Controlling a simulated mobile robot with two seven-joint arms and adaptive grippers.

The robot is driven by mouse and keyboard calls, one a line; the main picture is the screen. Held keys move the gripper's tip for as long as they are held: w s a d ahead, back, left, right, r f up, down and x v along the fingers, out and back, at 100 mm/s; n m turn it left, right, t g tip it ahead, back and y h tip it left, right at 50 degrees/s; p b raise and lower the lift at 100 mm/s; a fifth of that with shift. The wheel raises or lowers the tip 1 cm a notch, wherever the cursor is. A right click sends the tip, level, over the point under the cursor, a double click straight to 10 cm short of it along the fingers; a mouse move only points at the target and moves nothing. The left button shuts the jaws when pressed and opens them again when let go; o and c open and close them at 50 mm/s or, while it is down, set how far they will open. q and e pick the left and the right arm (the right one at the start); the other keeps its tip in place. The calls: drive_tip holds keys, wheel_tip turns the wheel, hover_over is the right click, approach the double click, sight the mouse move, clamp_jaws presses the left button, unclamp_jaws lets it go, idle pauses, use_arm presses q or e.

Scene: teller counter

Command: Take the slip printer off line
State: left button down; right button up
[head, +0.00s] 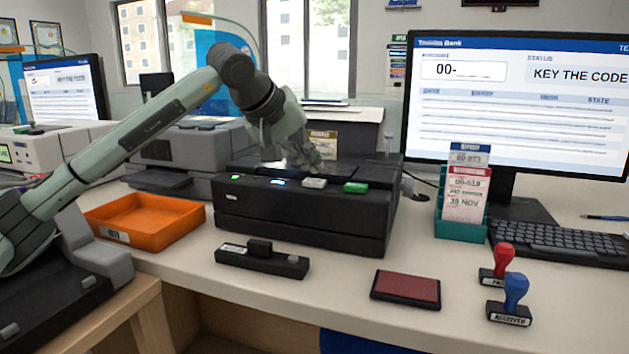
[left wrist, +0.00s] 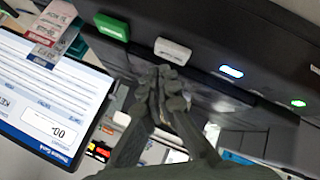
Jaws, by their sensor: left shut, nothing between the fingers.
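The slip printer (head: 300,219) is a black box in the middle of the counter. Its front top edge carries a small lit green light (head: 236,177), a lit blue light (head: 278,182), a white button (head: 314,183) and a green button (head: 356,187). My left gripper (head: 308,166) is shut and empty above the printer, just behind the white button. In the left wrist view the fingertips (left wrist: 168,80) point at the white button (left wrist: 172,51), with the green button (left wrist: 112,27) beyond it. I cannot tell whether they touch it. My right gripper is not in view.
An orange tray (head: 150,222) stands left of the printer. In front lie a black stapler-like device (head: 262,260) and a red ink pad (head: 406,289). Stamps (head: 514,299), a slip holder (head: 461,226), a keyboard (head: 560,242) and a monitor (head: 515,105) reading "KEY THE CODE" are at right.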

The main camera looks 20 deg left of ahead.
sight(312, 181)
use_arm(q)
drive_tip(key=shift+f, duration=0.15)
idle(0.6)
drive_tip(key=shift+f, duration=0.3)
drive_tip(key=shift+f+b, duration=0.5)
drive_tip(key=shift+b, duration=0.1)
idle(0.5)
drive_tip(key=shift+r, duration=0.1)
drive_tip(key=shift+r+p, duration=0.75)
drive_tip(key=shift+r, duration=0.1)
wheel_tip(312, 181, up, 5)
drive_tip(key=p, duration=0.4)
idle(0.8)
